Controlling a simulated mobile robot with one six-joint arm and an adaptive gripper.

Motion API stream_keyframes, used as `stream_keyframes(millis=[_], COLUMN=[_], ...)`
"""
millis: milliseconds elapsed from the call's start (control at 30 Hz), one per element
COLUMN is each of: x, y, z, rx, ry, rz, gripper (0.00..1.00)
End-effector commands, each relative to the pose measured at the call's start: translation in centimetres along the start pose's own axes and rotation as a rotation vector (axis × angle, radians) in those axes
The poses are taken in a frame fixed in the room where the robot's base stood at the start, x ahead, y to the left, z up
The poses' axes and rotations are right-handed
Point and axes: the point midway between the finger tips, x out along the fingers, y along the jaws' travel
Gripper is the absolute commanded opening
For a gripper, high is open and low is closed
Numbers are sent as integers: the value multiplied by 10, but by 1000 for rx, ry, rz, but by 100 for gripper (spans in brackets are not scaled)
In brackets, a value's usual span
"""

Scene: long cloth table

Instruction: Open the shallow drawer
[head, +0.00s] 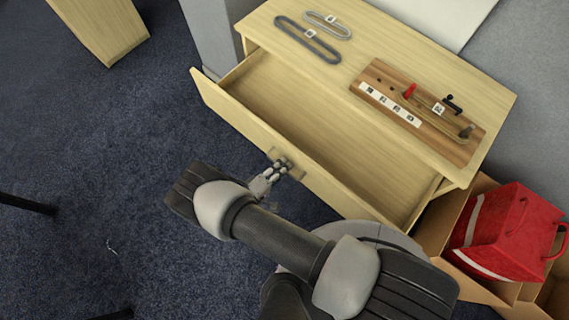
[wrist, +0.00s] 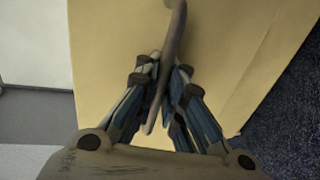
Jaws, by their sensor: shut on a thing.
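The shallow drawer (head: 320,137) is part of a light wooden cabinet (head: 380,50) and stands pulled out. Its inside is bare where I can see it. My gripper (head: 277,167) is at the middle of the drawer's front panel (head: 225,105). In the wrist view my gripper (wrist: 163,95) is shut on a grey curved handle (wrist: 174,40), which runs between the fingers. The pale drawer front (wrist: 110,40) lies behind the handle. My arm hides part of the floor below the drawer.
On the cabinet top lie two looped belts (head: 308,40) and a wooden board (head: 425,110) with a red peg and labels. A red bag (head: 505,230) sits in a cardboard box (head: 450,215) at the right. Dark carpet (head: 90,180) is open at the left.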

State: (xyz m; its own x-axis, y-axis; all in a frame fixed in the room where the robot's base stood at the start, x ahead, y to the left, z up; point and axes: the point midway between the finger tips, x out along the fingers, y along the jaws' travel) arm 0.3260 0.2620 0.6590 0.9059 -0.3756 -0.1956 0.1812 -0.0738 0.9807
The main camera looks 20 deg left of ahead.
Motion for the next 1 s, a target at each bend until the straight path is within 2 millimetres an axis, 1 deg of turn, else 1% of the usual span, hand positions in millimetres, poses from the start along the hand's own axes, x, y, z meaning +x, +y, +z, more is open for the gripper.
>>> stream_keyframes(millis=[300,333,467,767,867,967,1000], x=[-1,-1,-1,-1,-7,-21,-29], y=[3,3,2,1,1,1,1], z=[-2,-2,-2,-1,-2,-2,-2], rx=[3,3,3,1,1,2,3], ry=[3,3,3,2,3,6,7], rz=[5,5,4,2,2,1,1], gripper=[0,7,16,16,16,16,16])
